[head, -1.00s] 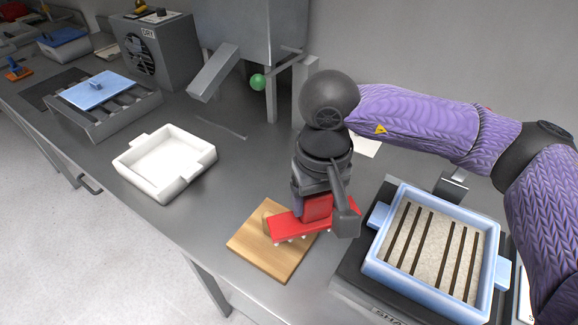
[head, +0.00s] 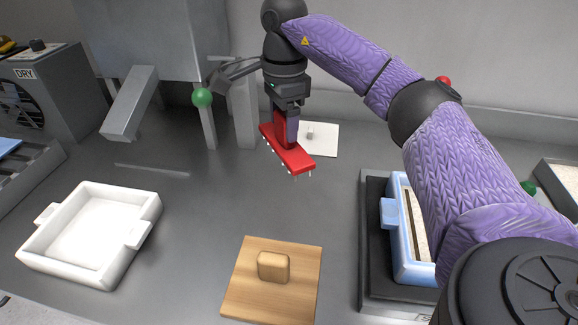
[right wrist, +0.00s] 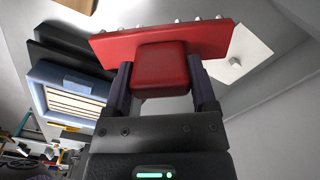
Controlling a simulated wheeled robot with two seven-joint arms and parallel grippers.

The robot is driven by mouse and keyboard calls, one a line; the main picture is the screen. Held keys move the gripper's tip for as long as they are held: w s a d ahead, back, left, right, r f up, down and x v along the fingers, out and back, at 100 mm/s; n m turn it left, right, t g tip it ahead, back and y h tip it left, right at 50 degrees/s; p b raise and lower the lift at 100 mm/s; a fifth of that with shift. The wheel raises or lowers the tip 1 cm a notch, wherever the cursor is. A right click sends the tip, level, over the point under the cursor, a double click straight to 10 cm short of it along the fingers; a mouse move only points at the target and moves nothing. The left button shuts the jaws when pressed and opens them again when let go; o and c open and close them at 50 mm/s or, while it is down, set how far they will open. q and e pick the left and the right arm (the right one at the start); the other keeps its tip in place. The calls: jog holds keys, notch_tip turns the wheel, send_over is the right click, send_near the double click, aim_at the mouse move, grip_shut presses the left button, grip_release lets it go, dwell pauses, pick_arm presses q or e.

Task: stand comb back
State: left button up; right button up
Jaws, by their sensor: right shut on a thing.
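The comb (head: 288,152) is a red bar with a row of small pale pins along its underside and a red block-shaped grip on top. My right gripper (head: 286,118) is shut on that grip and holds the comb in the air, pins downward, in front of a white square plate (head: 324,142) at the back of the bench. In the right wrist view the comb (right wrist: 220,40) spans across the fingertips, and the grip sits between both fingers (right wrist: 162,78). The white plate (right wrist: 243,50) shows behind it, with a small grey knob on it. My left gripper is out of view.
A wooden board (head: 245,290) with a wooden block (head: 273,267) lies at the front middle. A white tray (head: 135,258) stands left, a blue-framed tray (head: 398,245) right under my arm. A grey chute (head: 129,104) and a green knob (head: 202,97) are back left.

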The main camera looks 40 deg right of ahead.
jog(key=f+m+b, duration=0.1)
jog(key=f+b, duration=0.1)
jog(key=f, duration=0.2)
jog(key=d+f+m+b, duration=0.1)
jog(key=f+b, duration=0.2)
jog(key=f, duration=0.2)
jog(key=d+f+m+b, duration=0.1)
jog(key=f+b, duration=0.1)
jog(key=f, duration=0.2)
jog(key=shift+s+d+f, duration=0.15)
jog(key=shift+f, duration=0.25)
jog(key=o, duration=1.1)
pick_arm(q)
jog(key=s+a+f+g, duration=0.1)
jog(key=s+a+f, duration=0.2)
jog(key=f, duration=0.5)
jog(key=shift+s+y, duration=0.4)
